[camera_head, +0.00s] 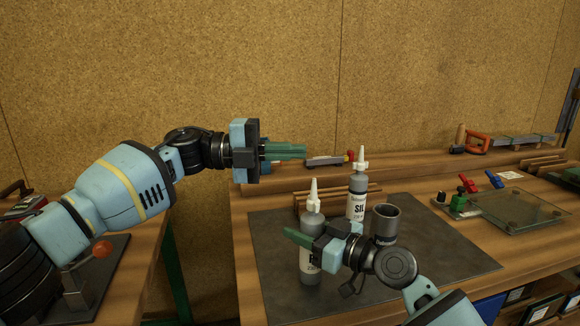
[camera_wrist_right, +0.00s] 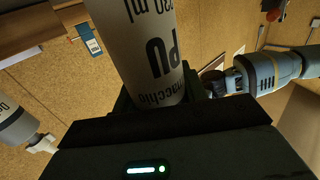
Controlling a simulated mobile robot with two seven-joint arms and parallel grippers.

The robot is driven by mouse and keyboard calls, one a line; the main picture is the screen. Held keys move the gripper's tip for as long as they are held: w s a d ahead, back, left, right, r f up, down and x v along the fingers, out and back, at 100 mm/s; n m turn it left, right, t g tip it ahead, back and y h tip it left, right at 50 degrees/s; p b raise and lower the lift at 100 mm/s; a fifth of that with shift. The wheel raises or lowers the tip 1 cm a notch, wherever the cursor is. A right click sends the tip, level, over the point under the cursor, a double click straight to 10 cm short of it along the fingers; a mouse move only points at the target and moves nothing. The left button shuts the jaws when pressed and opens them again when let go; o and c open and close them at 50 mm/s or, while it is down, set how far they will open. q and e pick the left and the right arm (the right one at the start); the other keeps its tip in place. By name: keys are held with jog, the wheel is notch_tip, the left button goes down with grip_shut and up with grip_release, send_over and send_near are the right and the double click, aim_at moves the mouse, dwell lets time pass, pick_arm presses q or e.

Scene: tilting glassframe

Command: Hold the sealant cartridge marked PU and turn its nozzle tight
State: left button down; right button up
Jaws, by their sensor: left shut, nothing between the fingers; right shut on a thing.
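The cartridge marked PU (camera_wrist_right: 160,50) is grey and white. In the head view this cartridge (camera_head: 312,262) stands upright, its white nozzle (camera_head: 313,192) pointing up. My right gripper (camera_head: 303,238) is shut around the cartridge's body, and its fingers hide part of the label. I cannot tell whether the base touches the mat. My left gripper (camera_head: 303,152) is shut and empty, above and behind the nozzle and apart from it; its arm also shows in the right wrist view (camera_wrist_right: 265,72).
A second cartridge marked SIL (camera_head: 356,197) stands just behind, beside a dark grey cup (camera_head: 385,222). Both are on the dark mat (camera_head: 440,246). Wooden strips (camera_head: 311,200) lie behind. A glass plate (camera_head: 520,208) with clamps lies at right. The mat's right part is clear.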

pick_arm(q)
jog(key=c, duration=2)
grip_release()
jog(key=shift+o, duration=1.3)
jog(key=shift+s+f, duration=0.1)
jog(key=shift+f, duration=0.1)
jog(key=o, duration=0.9)
jog(key=f+m, duration=0.1)
jog(key=m, duration=0.1)
jog(key=s+f+m, duration=0.1)
jog(key=f+m, duration=0.1)
jog(key=s+f+m+t, duration=0.1)
jog(key=shift+s+a+f+m, duration=0.2)
jog(key=shift+a+f+m, duration=0.2)
jog(key=shift+c, duration=0.2)
jog(key=m+t+y, duration=0.1)
jog(key=m+t, duration=0.4)
jog(key=m, duration=0.4)
send_near(309, 200)
jog(key=x, duration=1)
jog(key=shift+d, duration=0.4)
jog(key=shift+g, duration=0.4)
jog(key=c, duration=1)
